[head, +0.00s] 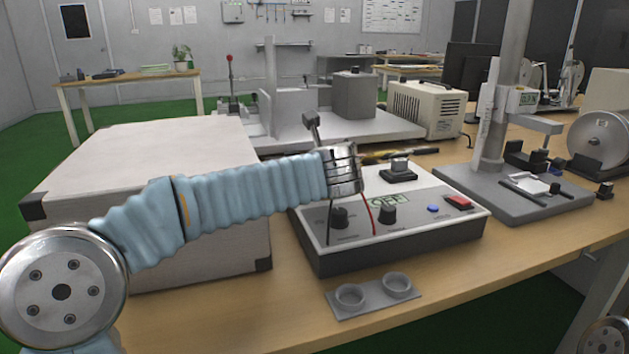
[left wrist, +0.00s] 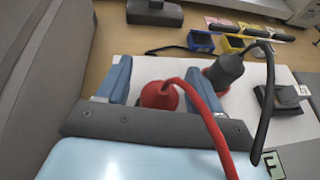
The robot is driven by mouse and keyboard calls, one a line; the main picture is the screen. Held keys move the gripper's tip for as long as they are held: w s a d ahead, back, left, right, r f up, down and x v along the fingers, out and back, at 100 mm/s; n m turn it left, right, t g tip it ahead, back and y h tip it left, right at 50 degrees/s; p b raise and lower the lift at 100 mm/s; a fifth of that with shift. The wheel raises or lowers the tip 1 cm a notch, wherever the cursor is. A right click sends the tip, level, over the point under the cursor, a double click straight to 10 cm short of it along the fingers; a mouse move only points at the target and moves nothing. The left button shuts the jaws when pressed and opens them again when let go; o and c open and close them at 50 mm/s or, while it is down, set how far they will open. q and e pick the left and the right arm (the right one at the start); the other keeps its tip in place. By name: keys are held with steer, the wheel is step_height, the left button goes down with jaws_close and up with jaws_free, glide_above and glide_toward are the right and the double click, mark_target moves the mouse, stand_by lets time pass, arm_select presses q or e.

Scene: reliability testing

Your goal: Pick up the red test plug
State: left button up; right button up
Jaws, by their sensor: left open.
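The red test plug (left wrist: 158,96) stands on the white top of the test unit in the left wrist view, with its red cable curving to the right and down. My left gripper (left wrist: 160,75) is open, with one blue finger on each side of the red plug. Whether a finger touches the plug cannot be told. In the head view my left wrist hides the plug, and only the red cable (head: 367,212) shows below it. My right gripper is not in view.
A black plug (left wrist: 226,70) with a black cable stands close to the right finger. The test unit (head: 455,218) has knobs, a blue button and a red switch. A grey two-ring holder (head: 373,304) lies in front, and a large box (head: 150,160) stands left.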

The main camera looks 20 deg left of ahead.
arm_select(q)
steer(key=c, duration=1.1)
steer(key=shift+r, duration=0.1)
